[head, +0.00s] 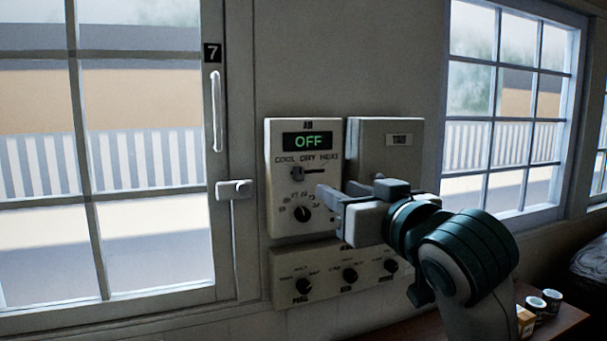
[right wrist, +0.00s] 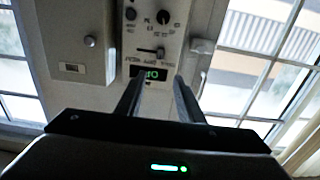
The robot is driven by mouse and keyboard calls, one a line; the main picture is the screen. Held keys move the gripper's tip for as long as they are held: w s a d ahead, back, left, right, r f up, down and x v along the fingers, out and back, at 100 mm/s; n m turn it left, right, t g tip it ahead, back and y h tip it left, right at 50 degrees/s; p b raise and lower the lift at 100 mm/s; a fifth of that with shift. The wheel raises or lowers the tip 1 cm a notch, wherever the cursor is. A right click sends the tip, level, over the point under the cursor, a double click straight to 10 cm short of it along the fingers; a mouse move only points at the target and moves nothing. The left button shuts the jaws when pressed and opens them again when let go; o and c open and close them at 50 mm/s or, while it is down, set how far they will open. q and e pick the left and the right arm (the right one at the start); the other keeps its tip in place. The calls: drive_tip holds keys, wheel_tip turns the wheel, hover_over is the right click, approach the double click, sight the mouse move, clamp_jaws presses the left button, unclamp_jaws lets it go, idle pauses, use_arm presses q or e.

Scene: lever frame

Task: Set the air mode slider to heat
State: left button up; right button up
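The air panel (head: 278,232) is a pale box on the wall with a lit display (head: 307,141) reading OFF. Below the display are the labels COOL, DRY and HEAT. The air mode slider (head: 297,173) sits at the left, COOL end of its dark slot. It also shows in the right wrist view (right wrist: 160,52), where the panel appears upside down. My right gripper (head: 328,205) is in front of the panel's lower right, below and right of the slider. Its fingers are apart and empty in the right wrist view (right wrist: 158,84). My left gripper is not in view.
A dial (head: 302,213) sits below the slider. A second box (head: 405,160) adjoins on the right, and a panel with three dials (head: 325,290) lies below. A window with a handle (head: 234,189) is at left. Cups (head: 536,304) stand on a table at lower right.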

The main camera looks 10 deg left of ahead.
sight(300, 172)
drive_tip(key=shift+w+a, duration=0.1)
drive_tip(key=p+x, duration=0.6)
drive_tip(key=x, duration=0.9)
drive_tip(key=shift+w+a, duration=0.3)
drive_tip(key=shift+w+a+p, duration=0.35)
drive_tip(key=shift+w+p, duration=0.05)
drive_tip(key=shift+w, duration=0.15)
clamp_jaws()
